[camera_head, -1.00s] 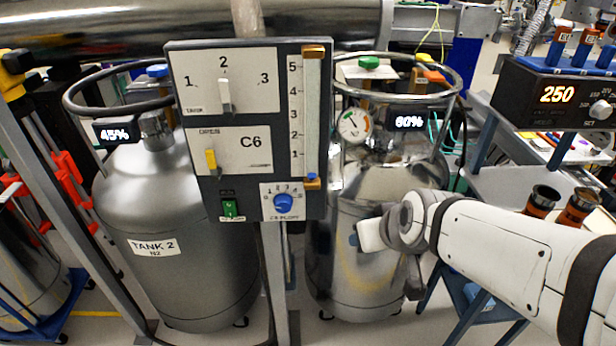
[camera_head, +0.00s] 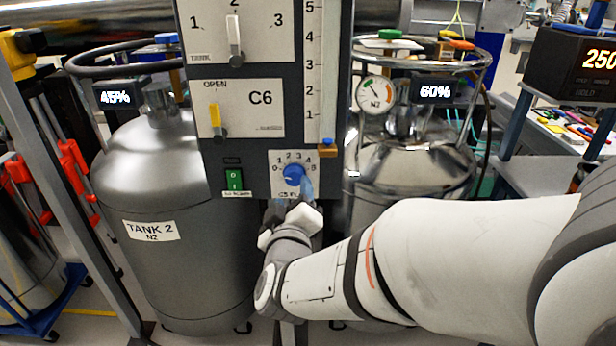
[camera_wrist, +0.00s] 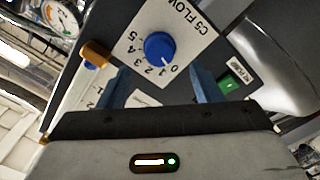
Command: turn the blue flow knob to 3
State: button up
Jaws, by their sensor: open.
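The blue flow knob (camera_head: 294,174) sits on a white plate low on the grey panel, under a 0 to 5 scale. In the wrist view the knob (camera_wrist: 160,47) shows a white mark that points near 0, and the plate reads "C5 FLOW". My gripper (camera_head: 294,197) is just below and in front of the knob in the head view. In the wrist view my gripper (camera_wrist: 158,86) is open, with its two blue fingers apart and the knob beyond the gap between them. No contact with the knob shows.
A green switch (camera_head: 234,180) is left of the knob. A yellow OPEN lever (camera_head: 215,120) and the TANK selector (camera_head: 234,40) are above. The flow tube (camera_head: 328,80) rises at the panel's right. Tank 2 (camera_head: 165,265) and a shiny tank (camera_head: 410,165) stand behind the panel.

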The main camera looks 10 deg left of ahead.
aim_at(294, 179)
jog(key=x, duration=0.6)
jog(key=shift+b, duration=0.3)
jog(key=shift+c, duration=0.5)
jog(key=shift+d, duration=0.1)
jog(key=c, duration=0.9)
